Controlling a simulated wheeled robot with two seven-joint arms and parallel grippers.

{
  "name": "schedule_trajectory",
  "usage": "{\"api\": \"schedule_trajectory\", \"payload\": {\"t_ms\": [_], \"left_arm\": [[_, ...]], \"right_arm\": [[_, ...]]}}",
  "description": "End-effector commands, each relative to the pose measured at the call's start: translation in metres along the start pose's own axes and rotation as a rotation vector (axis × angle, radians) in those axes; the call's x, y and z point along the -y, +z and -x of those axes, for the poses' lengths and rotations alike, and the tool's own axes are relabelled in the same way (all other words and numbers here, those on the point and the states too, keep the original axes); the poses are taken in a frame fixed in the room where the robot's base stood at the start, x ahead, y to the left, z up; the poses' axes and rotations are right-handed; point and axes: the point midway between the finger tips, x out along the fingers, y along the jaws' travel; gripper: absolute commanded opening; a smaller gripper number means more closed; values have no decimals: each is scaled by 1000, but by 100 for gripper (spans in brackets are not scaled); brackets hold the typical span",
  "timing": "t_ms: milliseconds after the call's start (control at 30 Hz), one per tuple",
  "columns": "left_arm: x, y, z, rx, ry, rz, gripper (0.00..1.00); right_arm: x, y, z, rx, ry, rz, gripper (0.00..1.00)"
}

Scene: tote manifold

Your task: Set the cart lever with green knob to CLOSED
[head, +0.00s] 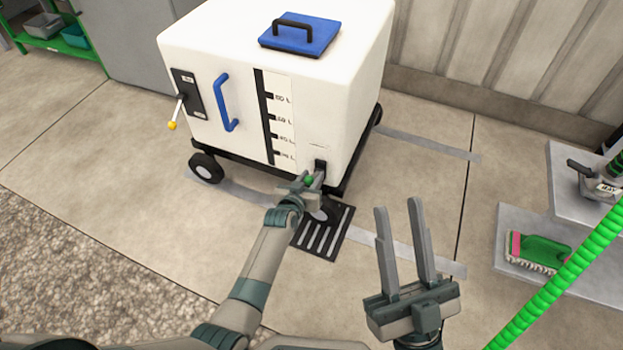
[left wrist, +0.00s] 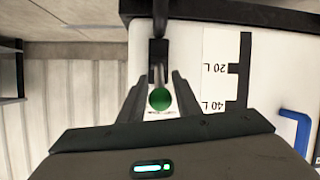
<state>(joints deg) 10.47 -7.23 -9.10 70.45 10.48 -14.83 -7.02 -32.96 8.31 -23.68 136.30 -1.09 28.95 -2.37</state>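The white wheeled cart (head: 215,50) stands ahead of me. The lever with the green knob (head: 309,180) is at the cart's lower right corner, by a black slotted plate (head: 320,167). In the left wrist view the green knob (left wrist: 160,99) lies between the fingers of my left gripper (left wrist: 159,80), with the lever's stem running up to the black plate. Gaps seem to show beside the knob, so the fingers look open around it. No label for this lever is readable. My right gripper (head: 405,225) is open and empty, in front and to the right of the cart.
A yellow-knobbed lever (head: 172,125) and a blue handle (head: 226,103) are on the cart's front. A floor drain grate (head: 322,236) lies under the cart's near corner. A green hose (head: 560,280) and a brush (head: 539,253) on a grey slab are at right.

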Motion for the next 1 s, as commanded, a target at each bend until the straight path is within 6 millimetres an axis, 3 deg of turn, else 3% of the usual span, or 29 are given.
{"api": "schedule_trajectory", "payload": {"t_ms": [200,333,767,1000], "left_arm": [[0,0,0,0,0,0,28],[0,0,0,0,0,0,0],[2,4,0,-24,5,0,0],[6,10,0,-89,17,1,0]], "right_arm": [[0,0,0,0,0,0,31],[0,0,0,0,1,0,31],[-3,-3,2,-40,1,4,31],[-21,-38,-16,-285,-9,52,31]]}}
